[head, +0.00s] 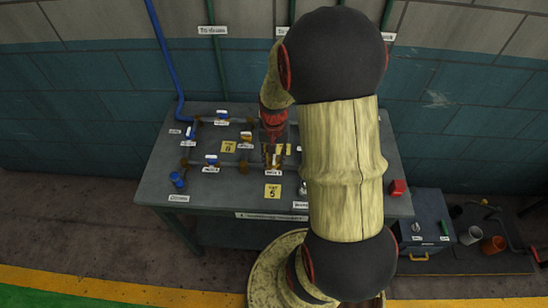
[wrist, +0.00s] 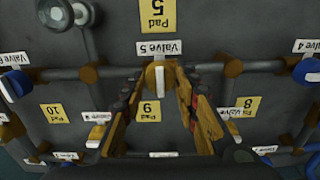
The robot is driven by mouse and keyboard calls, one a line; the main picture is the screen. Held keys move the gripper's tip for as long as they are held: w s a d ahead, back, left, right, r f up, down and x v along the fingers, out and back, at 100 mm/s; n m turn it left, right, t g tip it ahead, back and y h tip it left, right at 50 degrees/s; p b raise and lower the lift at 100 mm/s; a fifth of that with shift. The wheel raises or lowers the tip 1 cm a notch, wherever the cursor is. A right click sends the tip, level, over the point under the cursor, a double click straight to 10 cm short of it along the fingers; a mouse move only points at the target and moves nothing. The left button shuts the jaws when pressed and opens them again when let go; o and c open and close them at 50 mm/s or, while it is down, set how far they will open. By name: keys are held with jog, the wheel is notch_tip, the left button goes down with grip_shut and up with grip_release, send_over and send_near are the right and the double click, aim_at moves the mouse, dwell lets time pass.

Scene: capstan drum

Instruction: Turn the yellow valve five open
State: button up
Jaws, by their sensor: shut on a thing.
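The yellow valve five (wrist: 156,78) sits on a grey pipe beside its white "Valve 5" label (wrist: 159,47). Its short handle has a pale end and lies between my finger pads in the wrist view. My gripper (wrist: 157,88) is shut on this handle, one striped yellow-brown finger on each side. In the head view my gripper (head: 272,152) points down onto the workbench (head: 225,196), just behind the "Valve 5" label (head: 273,173). My fingers mostly hide the valve there, so its exact angle is unclear.
Blue valves stand left (wrist: 18,83) and right (wrist: 306,70) of valve five on the piping. Smaller pale-handled valves (wrist: 98,133) are close to my fingers. A red box (head: 397,188) is on the bench's right end. A grey toolbox (head: 426,222) stands right of the bench.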

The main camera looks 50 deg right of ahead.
jog(key=shift+c, duration=1.4)
jog(key=shift+n, duration=0.5)
jog(key=n+p, duration=0.1)
jog(key=n, duration=0.1)
jog(key=shift+n+p, duration=0.4)
jog(key=n+p, duration=0.2)
jog(key=n, duration=0.3)
jog(key=shift+n, duration=0.3)
jog(key=n+p, duration=0.1)
jog(key=n, duration=0.3)
jog(key=shift+n+p, duration=0.5)
jog(key=shift+n, duration=1.7)
jog(key=o, duration=1.2)
jog(key=shift+c, duration=0.2)
